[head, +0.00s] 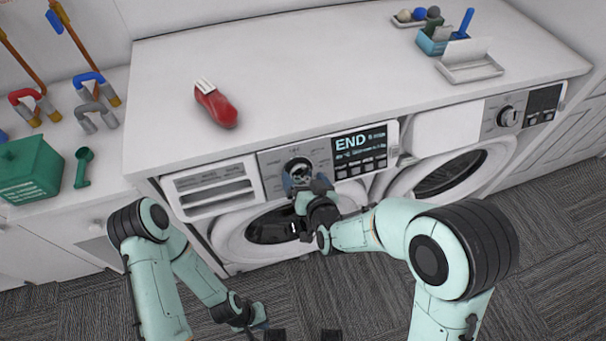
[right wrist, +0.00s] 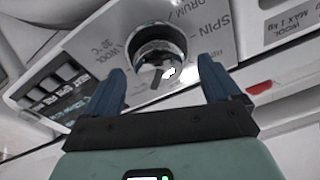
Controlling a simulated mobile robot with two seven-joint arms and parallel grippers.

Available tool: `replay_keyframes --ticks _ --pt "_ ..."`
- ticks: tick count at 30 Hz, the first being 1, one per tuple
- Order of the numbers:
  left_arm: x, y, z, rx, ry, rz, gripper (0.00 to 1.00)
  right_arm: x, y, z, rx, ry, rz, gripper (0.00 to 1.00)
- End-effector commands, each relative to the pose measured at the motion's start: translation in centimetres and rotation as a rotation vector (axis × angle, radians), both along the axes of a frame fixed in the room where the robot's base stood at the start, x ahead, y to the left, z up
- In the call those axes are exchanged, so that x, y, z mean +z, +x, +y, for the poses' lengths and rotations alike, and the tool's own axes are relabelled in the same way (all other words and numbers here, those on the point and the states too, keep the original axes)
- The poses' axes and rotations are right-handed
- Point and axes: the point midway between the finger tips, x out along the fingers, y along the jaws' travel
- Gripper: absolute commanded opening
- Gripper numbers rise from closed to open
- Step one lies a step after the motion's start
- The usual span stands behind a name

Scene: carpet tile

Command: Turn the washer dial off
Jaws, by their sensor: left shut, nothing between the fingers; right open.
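The washer dial (head: 298,170) is a round chrome knob on the panel of the left washer (head: 230,243), beside a dark display (head: 360,142) that reads END. In the right wrist view the dial (right wrist: 157,52) sits between and just beyond the two blue fingers of my right gripper (right wrist: 165,90). The fingers are open on either side of it, and I cannot see any contact. My right gripper (head: 306,186) also shows in front of the dial in the head view. My left gripper (head: 260,316) is low near the floor at the bottom, shut and empty, far from the dial.
A second washer (head: 450,172) stands to the right. A green box (head: 30,168) and a green scoop (head: 83,166) are at left. Grey carpet (head: 540,240) lies in front.

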Motion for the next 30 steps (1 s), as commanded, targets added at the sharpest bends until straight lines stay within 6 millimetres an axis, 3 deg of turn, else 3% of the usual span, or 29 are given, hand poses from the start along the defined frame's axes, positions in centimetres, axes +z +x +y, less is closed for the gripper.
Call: replay_keyframes --ticks 6,14,20,30 --pt "0.33 0.21 0.01 0.0 0.0 -0.002 0.0 -0.56 1.43 0.41 -0.002 -0.001 0.0 0.9" --pt "0.32 0.2 0.0 0.0 0.0 -0.002 0.0 -0.6 1.5 0.46 -0.001 0.0 0.0 0.9" --pt "0.32 0.21 0.0 0.0 0.0 -0.002 0.0 -0.58 1.49 0.46 -0.001 0.0 0.0 0.34" --pt "-0.04 -0.01 0.01 0.0 0.0 0.0 0.0 -0.62 1.46 0.45 0.016 -0.032 -0.011 0.34"
